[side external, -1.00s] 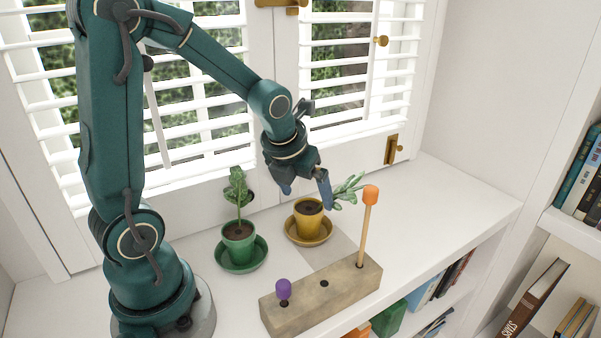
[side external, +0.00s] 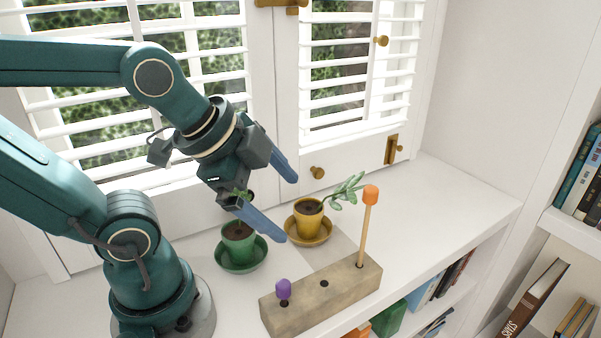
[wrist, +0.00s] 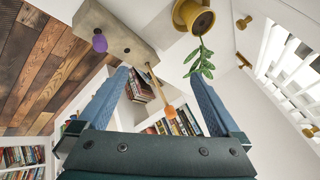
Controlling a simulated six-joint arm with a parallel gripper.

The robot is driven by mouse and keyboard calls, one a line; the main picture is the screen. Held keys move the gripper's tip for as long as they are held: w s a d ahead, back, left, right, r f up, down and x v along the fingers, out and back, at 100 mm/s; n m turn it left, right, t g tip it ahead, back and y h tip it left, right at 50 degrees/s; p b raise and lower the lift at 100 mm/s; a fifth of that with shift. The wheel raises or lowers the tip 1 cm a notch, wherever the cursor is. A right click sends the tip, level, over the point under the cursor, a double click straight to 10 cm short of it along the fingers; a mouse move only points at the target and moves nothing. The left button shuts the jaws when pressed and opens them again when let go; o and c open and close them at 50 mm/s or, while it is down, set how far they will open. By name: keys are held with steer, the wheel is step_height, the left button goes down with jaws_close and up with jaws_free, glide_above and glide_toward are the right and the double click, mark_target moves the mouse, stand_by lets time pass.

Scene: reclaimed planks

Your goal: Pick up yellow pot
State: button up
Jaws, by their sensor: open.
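The yellow pot (side external: 309,222) stands upright in its yellow saucer (side external: 325,236) on the white shelf top, with a leafy plant leaning to the right. In the wrist view the yellow pot (wrist: 196,16) is at the top edge, beyond the fingertips and partly cut off. My gripper (side external: 289,208) is open and empty. In the side view its blue fingers spread to the left of the yellow pot, pointing toward it. The wrist view shows both blue fingers of my gripper (wrist: 160,80) wide apart with nothing held between them.
A green pot (side external: 238,246) in a green saucer stands left of the yellow pot, its plant partly hidden by my gripper. A block (side external: 322,298) with a purple knob (side external: 283,289) and an orange-topped stick (side external: 370,196) lies in front. The shelf top at right is clear.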

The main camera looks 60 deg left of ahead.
steer(key=n, duration=0.3)
steer(key=s+f+n, duration=0.1)
steer(key=n, duration=0.2)
steer(key=s+n+g, duration=0.1)
steer(key=n, duration=0.2)
steer(key=shift+s+d+f, duration=0.2)
steer(key=shift+s+d, duration=0.05)
steer(key=shift+d, duration=0.1)
